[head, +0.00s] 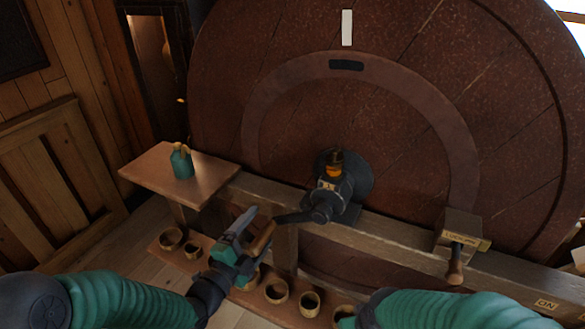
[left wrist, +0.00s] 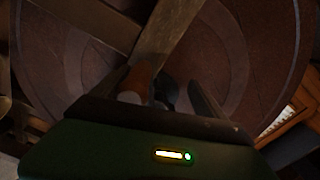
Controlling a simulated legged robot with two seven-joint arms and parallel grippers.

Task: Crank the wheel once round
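A dark arm leads left from the hub to a wooden crank handle (head: 262,238). My left gripper (head: 245,238) is at this handle. In the left wrist view, the brown handle (left wrist: 138,82) lies between the spread fingers, nearer the left one; contact is unclear. My right arm shows at bottom right, but its gripper is hidden.
A wooden shelf (head: 140,172) at left holds a green bottle-like thing (head: 181,163). A beam (head: 395,237) crosses before the wheel. A labelled block (head: 462,228) with a wooden handle (head: 455,272) is on its right. Several small wooden rings stand on a low shelf (head: 235,297).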

